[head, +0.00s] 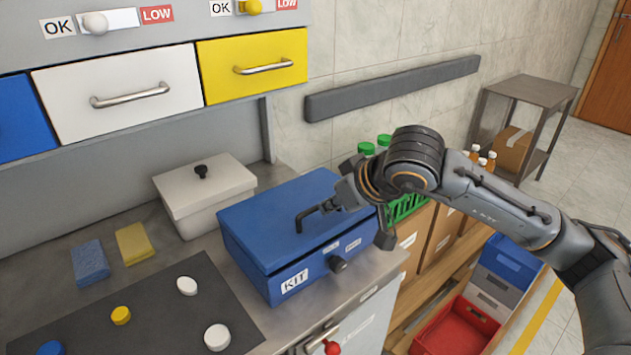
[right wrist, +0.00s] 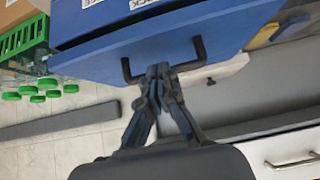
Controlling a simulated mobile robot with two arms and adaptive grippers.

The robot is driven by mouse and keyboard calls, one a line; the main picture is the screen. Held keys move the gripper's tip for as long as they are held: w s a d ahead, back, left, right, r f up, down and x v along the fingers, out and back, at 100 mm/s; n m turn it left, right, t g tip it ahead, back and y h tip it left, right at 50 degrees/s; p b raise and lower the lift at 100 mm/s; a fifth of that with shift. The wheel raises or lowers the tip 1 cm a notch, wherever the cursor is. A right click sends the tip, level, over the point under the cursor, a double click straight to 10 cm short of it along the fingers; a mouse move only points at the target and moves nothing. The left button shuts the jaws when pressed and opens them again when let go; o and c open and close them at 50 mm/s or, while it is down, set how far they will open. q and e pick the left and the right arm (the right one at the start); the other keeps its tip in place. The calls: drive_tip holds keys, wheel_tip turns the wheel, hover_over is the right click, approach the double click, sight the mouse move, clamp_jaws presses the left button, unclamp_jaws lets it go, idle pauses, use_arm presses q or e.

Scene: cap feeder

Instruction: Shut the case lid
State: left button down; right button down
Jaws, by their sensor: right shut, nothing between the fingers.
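The blue case (head: 312,276), labelled KIT, stands on the metal counter with a dark knob (head: 338,264) on its front. Its blue lid (head: 268,217) lies down over the body; I cannot tell whether a thin gap is left at the front edge. A black bar handle (head: 304,218) sits on the lid near its front, and shows in the right wrist view (right wrist: 199,50). My right gripper (head: 335,204) is shut and empty, its fingertips (right wrist: 160,70) close to the handle; contact is unclear. My left gripper is not in view.
A white lidded box (head: 205,198) stands behind the case. Sponges and a dark mat (head: 150,305) with several caps lie to the left. A green crate (head: 407,205) of bottles is right of the case. White and yellow drawers (head: 253,66) overhang the back.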

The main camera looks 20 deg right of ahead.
drive_tip(key=shift+s+f, duration=0.1)
drive_tip(key=shift+f, duration=0.25)
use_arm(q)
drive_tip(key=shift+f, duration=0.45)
use_arm(e)
drive_tip(key=shift+r, duration=0.1)
